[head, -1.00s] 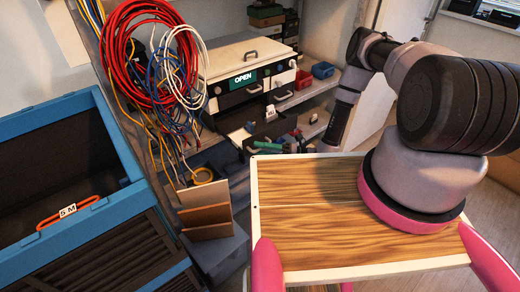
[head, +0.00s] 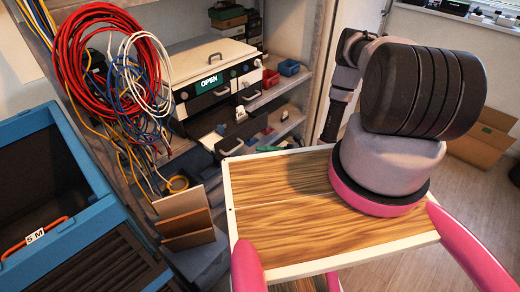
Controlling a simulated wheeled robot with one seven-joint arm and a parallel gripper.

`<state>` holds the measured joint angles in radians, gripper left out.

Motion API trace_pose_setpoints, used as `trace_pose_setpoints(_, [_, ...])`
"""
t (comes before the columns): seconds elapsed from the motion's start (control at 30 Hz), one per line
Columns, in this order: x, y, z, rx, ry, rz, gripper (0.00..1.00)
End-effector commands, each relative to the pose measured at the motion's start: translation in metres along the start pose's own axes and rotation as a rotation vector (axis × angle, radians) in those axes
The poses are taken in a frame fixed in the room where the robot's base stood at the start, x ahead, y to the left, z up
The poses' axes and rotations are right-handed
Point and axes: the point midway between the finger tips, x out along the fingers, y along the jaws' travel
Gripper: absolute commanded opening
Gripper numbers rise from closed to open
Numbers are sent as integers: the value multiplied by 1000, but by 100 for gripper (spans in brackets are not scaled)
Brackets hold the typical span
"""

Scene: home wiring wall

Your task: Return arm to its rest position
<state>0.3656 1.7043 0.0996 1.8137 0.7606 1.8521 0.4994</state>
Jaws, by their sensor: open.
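My arm (head: 424,90) rises from the pink-ringed base on the wood-topped deck of my body. Its dark forearm (head: 335,112) folds over and points down behind the far edge of the deck. The end of the arm is hidden there, so I cannot make out the jaws of my gripper or anything between them.
A drawer unit labelled OPEN (head: 208,84) stands behind, with a pulled-out drawer below. Red, blue and white cable coils (head: 112,72) hang at left. Cardboard boxes (head: 482,140) stand at right by clear floor (head: 470,205).

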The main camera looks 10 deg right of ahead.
Motion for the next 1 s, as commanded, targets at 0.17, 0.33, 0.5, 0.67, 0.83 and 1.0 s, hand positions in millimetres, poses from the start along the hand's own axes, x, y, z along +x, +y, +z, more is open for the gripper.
trace_pose_setpoints(0.17, [0, 0, 0, -2, 1, 0, 45])
trace_pose_setpoints(0.33, [0, 19, 16, -75, 55, -11, 45])
trace_pose_setpoints(0.5, [3, 72, 48, -276, 216, -42, 45])
trace_pose_setpoints(0.67, [5, 129, 72, -496, 391, -77, 45])
trace_pose_setpoints(0.83, [7, 190, 88, -728, 573, -115, 45])
trace_pose_setpoints(1.0, [8, 249, 96, -959, 754, -155, 45])
